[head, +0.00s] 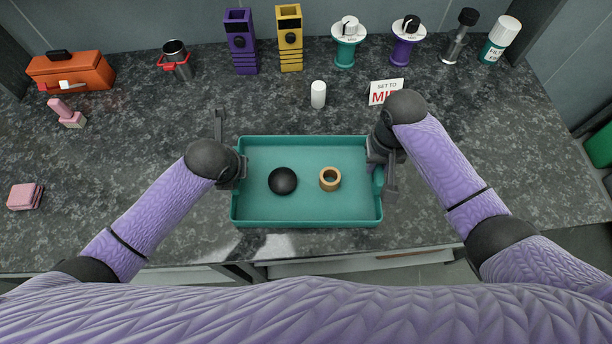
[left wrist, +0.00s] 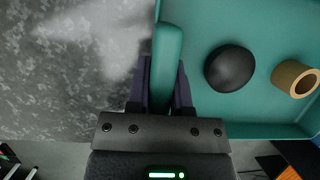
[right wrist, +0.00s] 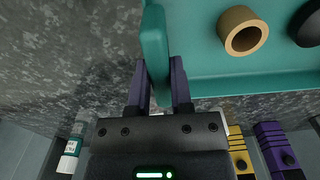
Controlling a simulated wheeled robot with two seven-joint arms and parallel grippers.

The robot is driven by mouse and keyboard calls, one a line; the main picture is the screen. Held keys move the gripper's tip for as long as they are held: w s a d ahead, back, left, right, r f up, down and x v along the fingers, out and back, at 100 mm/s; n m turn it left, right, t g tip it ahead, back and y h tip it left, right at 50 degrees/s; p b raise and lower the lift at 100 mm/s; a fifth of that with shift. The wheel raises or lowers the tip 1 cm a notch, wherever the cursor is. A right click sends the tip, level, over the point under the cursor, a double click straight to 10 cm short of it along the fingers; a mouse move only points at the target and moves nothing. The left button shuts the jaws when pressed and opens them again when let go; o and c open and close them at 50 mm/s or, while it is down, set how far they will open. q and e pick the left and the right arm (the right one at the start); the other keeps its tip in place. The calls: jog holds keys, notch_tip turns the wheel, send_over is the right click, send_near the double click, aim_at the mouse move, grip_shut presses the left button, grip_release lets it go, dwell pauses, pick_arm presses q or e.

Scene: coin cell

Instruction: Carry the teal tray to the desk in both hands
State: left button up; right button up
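The teal tray (head: 310,222) is level over the front middle of a dark speckled counter (head: 130,155). I cannot tell whether it rests there or hangs just above. A black dome (head: 283,181) and a tan ring (head: 330,179) lie inside it, apart from each other. My left gripper (head: 238,168) is at the tray's left end, its fingers on both sides of the teal grip (left wrist: 166,60) in the left wrist view. My right gripper (head: 378,172) is at the right end, its fingers likewise around the grip (right wrist: 155,45) in the right wrist view. No separate desk is identifiable.
A white cylinder (head: 318,94) and a sign (head: 386,91) stand behind the tray. Purple (head: 241,42) and yellow (head: 289,38) holders, dials and bottles line the back. An orange toolbox (head: 70,71) and pink items (head: 25,196) are at left. The counter's far right is clear.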

pick_arm(q)
grip_shut()
pick_arm(e)
grip_shut()
jog(key=shift+r, duration=0.1)
dwell(0.7)
